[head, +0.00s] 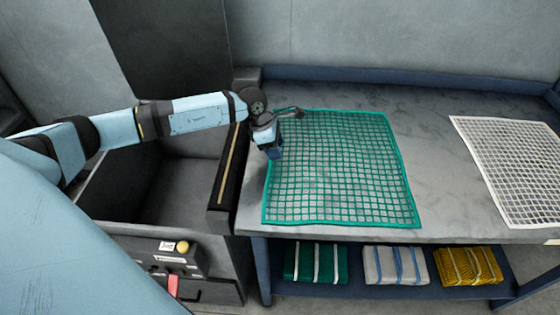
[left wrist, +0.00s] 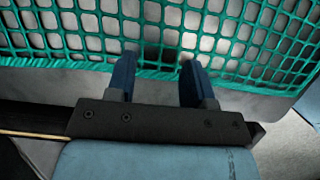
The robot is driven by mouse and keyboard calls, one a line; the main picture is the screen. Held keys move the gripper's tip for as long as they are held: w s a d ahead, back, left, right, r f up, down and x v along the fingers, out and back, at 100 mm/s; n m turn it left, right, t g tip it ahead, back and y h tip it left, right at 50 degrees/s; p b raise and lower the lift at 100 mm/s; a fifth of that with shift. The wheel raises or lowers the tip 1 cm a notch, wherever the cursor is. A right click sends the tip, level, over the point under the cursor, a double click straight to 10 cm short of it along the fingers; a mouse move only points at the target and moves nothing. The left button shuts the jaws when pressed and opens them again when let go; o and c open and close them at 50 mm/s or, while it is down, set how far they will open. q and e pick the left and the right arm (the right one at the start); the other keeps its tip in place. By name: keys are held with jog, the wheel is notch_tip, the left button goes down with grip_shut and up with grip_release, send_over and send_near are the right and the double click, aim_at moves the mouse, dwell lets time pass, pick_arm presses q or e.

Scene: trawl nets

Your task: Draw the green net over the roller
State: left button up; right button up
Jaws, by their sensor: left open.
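The green net (head: 345,165) lies flat on the grey table, its left edge close to the table's left end. My left gripper (head: 274,150) is over that left edge, pointing down. In the left wrist view, my left gripper (left wrist: 158,66) has its two blue fingers apart, with the net's green border cord (left wrist: 90,65) running across at the fingertips. I cannot tell whether the fingers touch it. A long dark bar with a tan stripe (head: 228,170), seemingly the roller, runs along the table's left end. My right gripper is out of view.
A dark open bin (head: 165,190) stands left of the bar. A white net (head: 515,165) lies at the table's right. Folded green (head: 315,264), white (head: 396,266) and yellow (head: 467,266) nets sit on the shelf below. Bare table (head: 435,165) separates the two spread nets.

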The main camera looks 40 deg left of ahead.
pick_arm(q)
jog(key=shift+w+d+f, duration=0.1)
jog(key=shift+d+f, duration=0.1)
jog(key=shift+f, duration=0.35)
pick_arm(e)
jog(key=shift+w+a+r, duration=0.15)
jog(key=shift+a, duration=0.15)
pick_arm(q)
grip_shut()
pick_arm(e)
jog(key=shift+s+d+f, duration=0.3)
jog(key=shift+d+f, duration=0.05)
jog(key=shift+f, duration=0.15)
pick_arm(q)
notch_tip(320, 180, up, 7)
jog(key=p, duration=0.3)
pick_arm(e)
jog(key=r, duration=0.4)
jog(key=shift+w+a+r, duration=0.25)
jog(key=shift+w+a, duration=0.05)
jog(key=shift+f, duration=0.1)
